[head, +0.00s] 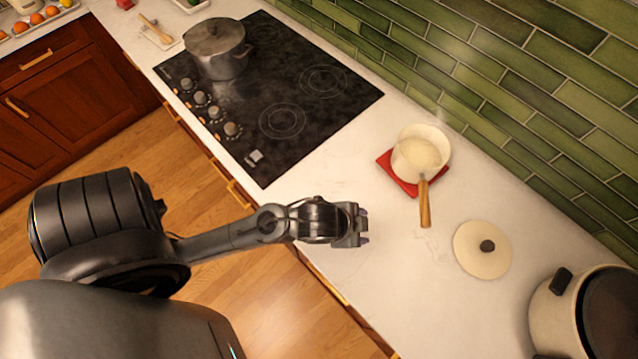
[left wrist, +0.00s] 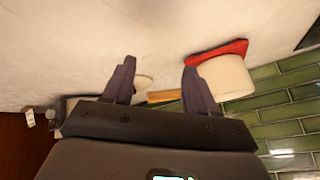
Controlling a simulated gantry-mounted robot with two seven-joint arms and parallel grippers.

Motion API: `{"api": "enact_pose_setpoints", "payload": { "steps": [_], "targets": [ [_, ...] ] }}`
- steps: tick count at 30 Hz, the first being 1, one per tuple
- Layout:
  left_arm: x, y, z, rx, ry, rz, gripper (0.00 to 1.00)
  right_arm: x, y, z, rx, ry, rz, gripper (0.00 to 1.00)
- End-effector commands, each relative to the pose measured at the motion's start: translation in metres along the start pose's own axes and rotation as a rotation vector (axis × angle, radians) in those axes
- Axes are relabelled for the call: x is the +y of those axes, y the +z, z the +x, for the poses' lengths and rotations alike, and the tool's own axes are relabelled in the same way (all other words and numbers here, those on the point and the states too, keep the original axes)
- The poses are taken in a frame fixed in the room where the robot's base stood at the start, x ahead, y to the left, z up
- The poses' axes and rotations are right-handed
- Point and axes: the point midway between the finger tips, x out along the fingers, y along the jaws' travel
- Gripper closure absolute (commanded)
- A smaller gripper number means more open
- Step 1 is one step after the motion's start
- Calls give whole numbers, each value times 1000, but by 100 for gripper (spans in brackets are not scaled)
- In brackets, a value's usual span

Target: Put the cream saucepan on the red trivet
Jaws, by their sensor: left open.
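The cream saucepan (head: 416,149) has a wooden handle (head: 424,204) that points toward the front of the counter. It sits upright on the red trivet (head: 392,171), whose left and front edges show from under it. In the left wrist view the saucepan (left wrist: 226,78) and the trivet (left wrist: 218,51) appear at the upper right, with the handle (left wrist: 164,96) between my fingers in the picture. My left gripper (head: 364,225) is open and empty, left of the saucepan handle and apart from it. It also shows in the left wrist view (left wrist: 157,80). My right gripper is not in view.
A cream lid (head: 482,251) with a dark knob lies right of the handle. A large cream cooker (head: 561,311) stands at the lower right. The black cooktop (head: 290,85) holds a grey pot (head: 217,50). A green tile wall (head: 500,70) runs behind. Counter around my gripper is clear.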

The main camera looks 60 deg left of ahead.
Motion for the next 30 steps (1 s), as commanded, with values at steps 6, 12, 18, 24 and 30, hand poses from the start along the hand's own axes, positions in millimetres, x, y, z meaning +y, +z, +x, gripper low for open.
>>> {"api": "enact_pose_setpoints", "payload": {
  "steps": [6, 12, 18, 24, 30],
  "targets": [
    [12, 78, -20, -219, 38, -322, 43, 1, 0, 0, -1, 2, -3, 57],
    [16, 100, -28, -283, 48, -411, 43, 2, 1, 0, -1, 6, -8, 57],
    [16, 100, -28, -283, 48, -412, 43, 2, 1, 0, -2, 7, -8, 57],
    [15, 97, -33, -283, 48, -411, 43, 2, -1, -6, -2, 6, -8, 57],
    [7, 81, -58, -282, 48, -410, 43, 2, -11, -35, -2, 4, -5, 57]
  ]
}}
